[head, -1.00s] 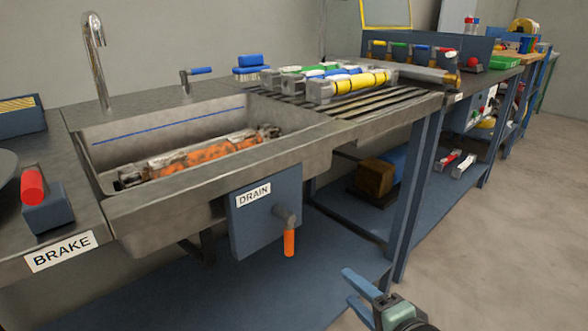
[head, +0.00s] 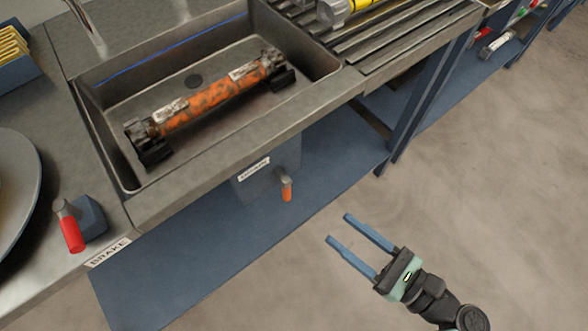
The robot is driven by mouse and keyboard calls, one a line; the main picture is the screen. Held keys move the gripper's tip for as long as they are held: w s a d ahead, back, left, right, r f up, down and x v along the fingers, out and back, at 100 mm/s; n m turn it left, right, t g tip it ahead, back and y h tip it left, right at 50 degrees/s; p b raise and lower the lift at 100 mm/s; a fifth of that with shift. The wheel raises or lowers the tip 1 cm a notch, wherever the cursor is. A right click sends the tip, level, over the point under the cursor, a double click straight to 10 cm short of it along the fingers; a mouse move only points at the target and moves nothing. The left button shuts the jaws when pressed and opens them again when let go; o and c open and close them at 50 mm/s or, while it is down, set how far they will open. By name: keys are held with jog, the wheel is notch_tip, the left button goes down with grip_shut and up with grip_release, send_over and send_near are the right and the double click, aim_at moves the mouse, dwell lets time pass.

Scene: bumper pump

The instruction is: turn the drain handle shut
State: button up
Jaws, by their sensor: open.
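The drain handle (head: 287,190) is an orange grip hanging down from a grey pivot, on the front of a blue-grey drain panel (head: 262,187) below the sink's front edge. Its label is seen at a steep angle. My gripper (head: 338,228) is open and empty, its two blue fingers pointing up and left. In the picture it is to the right of the handle and a little lower, apart from it. The sink (head: 225,130) holds a rusty orange cylinder (head: 210,100) with dark end feet.
A red brake lever (head: 70,230) stands on the counter at the left, beside a round grey plate (head: 12,190). A blue lower shelf (head: 200,260) and blue table legs (head: 425,95) are under the bench. The floor around my gripper is clear.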

aim_at(290, 191)
jog(key=b+x, duration=0.1)
jog(key=x, duration=1.1)
jog(key=shift+w+a+b, duration=0.2)
jog(key=shift+a+b, duration=0.05)
jog(key=shift+b, duration=0.05)
grip_shut()
dwell(0.8)
